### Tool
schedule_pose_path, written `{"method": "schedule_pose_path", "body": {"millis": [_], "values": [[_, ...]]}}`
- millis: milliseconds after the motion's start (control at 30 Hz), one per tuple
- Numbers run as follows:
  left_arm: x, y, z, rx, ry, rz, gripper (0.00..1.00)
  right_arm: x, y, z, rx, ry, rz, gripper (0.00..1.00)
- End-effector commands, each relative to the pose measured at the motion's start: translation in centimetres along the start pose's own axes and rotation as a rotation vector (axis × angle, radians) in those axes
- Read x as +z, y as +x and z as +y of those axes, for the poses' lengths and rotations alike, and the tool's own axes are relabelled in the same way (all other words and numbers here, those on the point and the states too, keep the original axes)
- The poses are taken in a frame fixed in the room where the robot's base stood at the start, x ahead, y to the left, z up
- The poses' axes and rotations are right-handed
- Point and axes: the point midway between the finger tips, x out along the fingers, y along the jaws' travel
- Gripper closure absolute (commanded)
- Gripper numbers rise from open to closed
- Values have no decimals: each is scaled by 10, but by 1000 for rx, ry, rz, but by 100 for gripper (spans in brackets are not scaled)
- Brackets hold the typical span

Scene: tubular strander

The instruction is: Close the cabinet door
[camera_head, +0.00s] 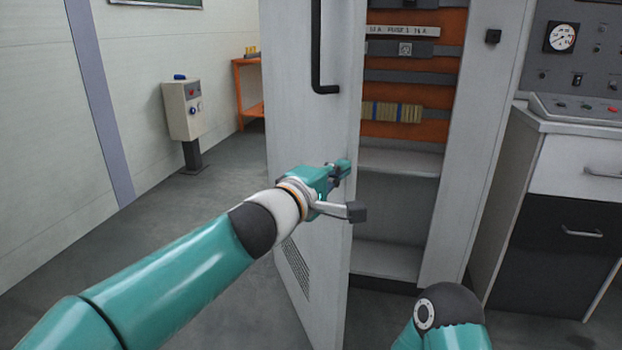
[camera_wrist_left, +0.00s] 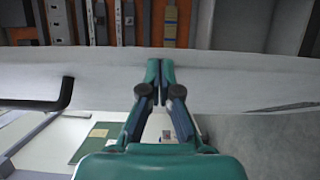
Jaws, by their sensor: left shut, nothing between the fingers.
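The cabinet door (camera_head: 312,125) is a tall pale panel with a long black handle (camera_head: 318,60) and a vent grille low down. It stands open, swung out to the left of the cabinet (camera_head: 488,125), whose shelves and orange back panel show. My left gripper (camera_head: 345,166) is shut and empty at the door, about mid-height, below the handle. In the left wrist view its fingertips (camera_wrist_left: 160,62) overlap the door panel (camera_wrist_left: 235,82); whether they touch it I cannot tell. The handle (camera_wrist_left: 50,100) shows at the left there. My right gripper is not in view; only part of my right arm shows.
A control desk (camera_head: 575,150) with a gauge and drawers stands right of the cabinet. A small control box on a post (camera_head: 184,110) and an orange stand (camera_head: 247,92) are at the back left. The floor (camera_head: 190,225) left of the door is clear.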

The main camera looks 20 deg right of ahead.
Motion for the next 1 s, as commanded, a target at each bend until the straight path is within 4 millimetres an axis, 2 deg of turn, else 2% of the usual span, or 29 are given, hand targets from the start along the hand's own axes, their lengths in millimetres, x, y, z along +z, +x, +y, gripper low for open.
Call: {"method": "schedule_pose_path", "body": {"millis": [100, 333, 800, 1000], "values": [[9, 16, 0, 0, 2, -6, 100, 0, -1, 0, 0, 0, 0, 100], [16, 30, 0, 0, 1, -11, 100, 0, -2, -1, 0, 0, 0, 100], [19, 33, 0, 0, 1, -17, 100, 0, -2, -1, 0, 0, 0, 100], [14, 25, -2, 1, 1, -17, 100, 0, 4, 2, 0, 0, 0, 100]]}}
